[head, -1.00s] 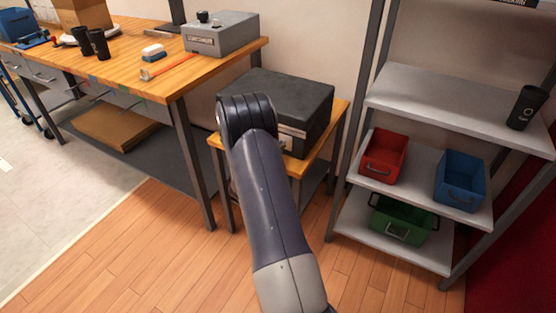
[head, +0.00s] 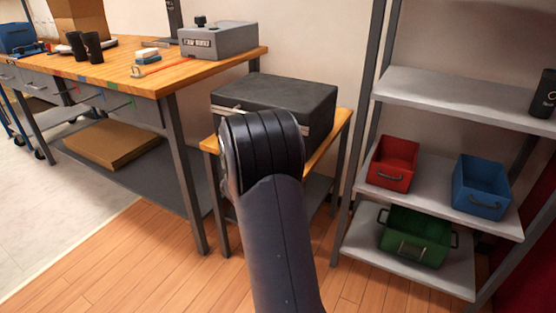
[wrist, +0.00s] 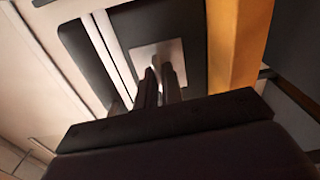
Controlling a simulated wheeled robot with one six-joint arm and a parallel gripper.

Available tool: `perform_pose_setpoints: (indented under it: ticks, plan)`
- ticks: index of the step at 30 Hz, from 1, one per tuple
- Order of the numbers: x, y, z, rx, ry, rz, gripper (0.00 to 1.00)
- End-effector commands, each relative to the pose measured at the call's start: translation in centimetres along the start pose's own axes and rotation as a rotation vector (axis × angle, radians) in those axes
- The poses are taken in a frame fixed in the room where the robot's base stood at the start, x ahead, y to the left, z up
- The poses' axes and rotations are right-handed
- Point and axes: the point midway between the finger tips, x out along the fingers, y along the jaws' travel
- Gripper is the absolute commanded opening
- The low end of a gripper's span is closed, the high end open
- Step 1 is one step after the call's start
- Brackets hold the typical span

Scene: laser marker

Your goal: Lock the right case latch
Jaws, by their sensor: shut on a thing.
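The black case (head: 290,94) sits closed on a small wooden table (head: 340,125). My arm covers most of its front in the head view, so its latches and my gripper are hidden there. In the wrist view the dark case front (wrist: 88,62) shows, crossed by light strips. A pale square latch plate (wrist: 174,51) lies on it near the wooden table edge. My gripper (wrist: 157,72) reaches to this plate, with its two narrow fingers close together on a small latch part that they mostly hide. I cannot tell the latch's exact position.
A metal shelf (head: 430,95) stands to the right, with a red bin (head: 393,165), a blue bin (head: 482,188) and a green bin (head: 416,236). Open wooden floor lies in front.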

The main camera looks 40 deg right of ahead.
Motion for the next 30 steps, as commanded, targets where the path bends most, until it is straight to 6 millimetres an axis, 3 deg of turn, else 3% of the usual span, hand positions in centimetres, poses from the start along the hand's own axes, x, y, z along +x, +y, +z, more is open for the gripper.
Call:
perform_pose_setpoints:
  ticks: [23,24,30]
  plan:
    - [0.03,-0.11,0.1,0.085,-0.003,-0.002,0.0]
    - [0.03,-0.11,0.1,0.085,-0.003,-0.002,0.08]
    - [0.03,-0.07,0.06,0.084,-0.002,-0.001,0.24]
